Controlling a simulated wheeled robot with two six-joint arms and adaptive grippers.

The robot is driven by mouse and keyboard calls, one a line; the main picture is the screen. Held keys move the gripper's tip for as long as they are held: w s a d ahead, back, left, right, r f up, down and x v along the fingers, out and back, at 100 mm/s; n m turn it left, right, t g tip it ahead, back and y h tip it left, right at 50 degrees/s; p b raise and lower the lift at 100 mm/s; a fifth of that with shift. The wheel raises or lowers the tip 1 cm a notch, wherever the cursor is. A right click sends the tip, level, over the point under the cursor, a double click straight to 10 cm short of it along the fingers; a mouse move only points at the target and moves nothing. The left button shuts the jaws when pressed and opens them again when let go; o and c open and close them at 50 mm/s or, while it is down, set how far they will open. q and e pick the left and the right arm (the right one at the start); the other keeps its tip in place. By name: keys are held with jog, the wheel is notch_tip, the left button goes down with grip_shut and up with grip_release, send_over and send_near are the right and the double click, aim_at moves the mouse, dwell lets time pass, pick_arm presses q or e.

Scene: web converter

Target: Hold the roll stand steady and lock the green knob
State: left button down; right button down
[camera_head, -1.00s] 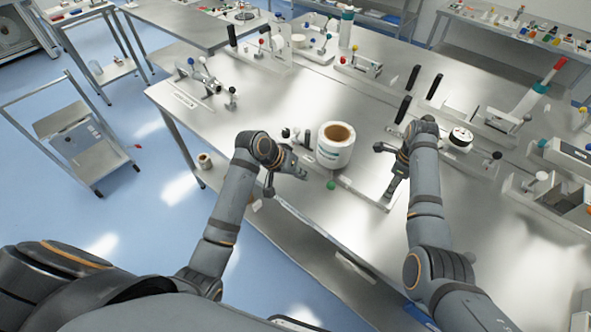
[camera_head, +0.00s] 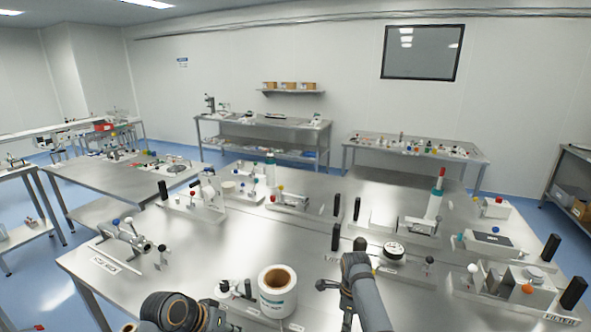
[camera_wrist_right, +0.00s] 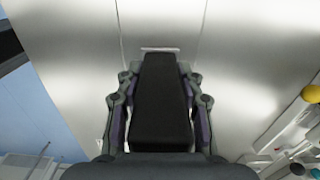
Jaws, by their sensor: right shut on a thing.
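The roll stand carries a white roll (camera_head: 277,290) with a brown core, upright near the bottom edge of the head view. Its base is mostly cut off there, and the green knob is out of view. My right gripper (camera_wrist_right: 160,90) is shut on a black handle (camera_wrist_right: 160,115) in the right wrist view, one finger on each side.
A dark T-shaped lever (camera_head: 326,285) is beside my right arm. A round black-and-white gauge (camera_head: 393,251) and black upright handles (camera_head: 357,208) stand behind it. A clamp-like fixture (camera_head: 128,238) is at the left. The steel table (camera_head: 215,255) is bare between them.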

jog(key=shift+f, duration=0.1)
dwell(0.3)
jog(key=c, duration=1.2)
grip_release()
jog(key=o, duration=0.4)
jog(key=shift+w+d, duration=0.1)
jog(key=shift+o, duration=0.2)
notch_tip(320, 180, up, 12)
jog(key=shift+r, duration=0.1)
